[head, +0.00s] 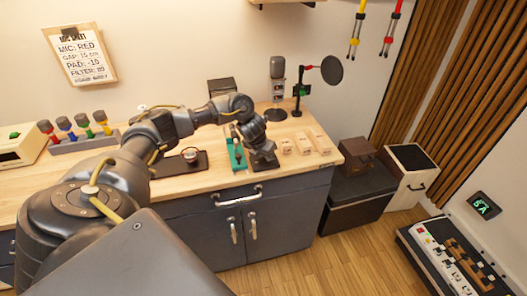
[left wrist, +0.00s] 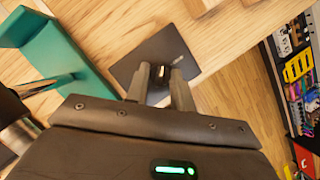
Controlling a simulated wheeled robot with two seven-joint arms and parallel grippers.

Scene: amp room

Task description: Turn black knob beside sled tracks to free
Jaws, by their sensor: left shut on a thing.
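My left gripper (head: 262,151) reaches down over a dark plate (head: 265,166) near the counter's front edge. In the left wrist view its fingertips (left wrist: 162,75) are closed around a small dark knob (left wrist: 161,73) above the dark plate (left wrist: 143,58). The fingers hide most of the knob, and its pointing direction cannot be read. A teal holder (head: 235,150), with a metal rod across it in the wrist view, sits just left of the plate. I cannot clearly make out the sled tracks. My right gripper is in neither view.
Several pale wooden blocks (head: 304,146) lie right of the plate. A microphone (head: 277,78) and a round pop filter (head: 331,69) stand behind. A dark mat with a silver-topped piece (head: 190,155) lies to the left. Open floor (head: 335,265) lies right of the cabinet.

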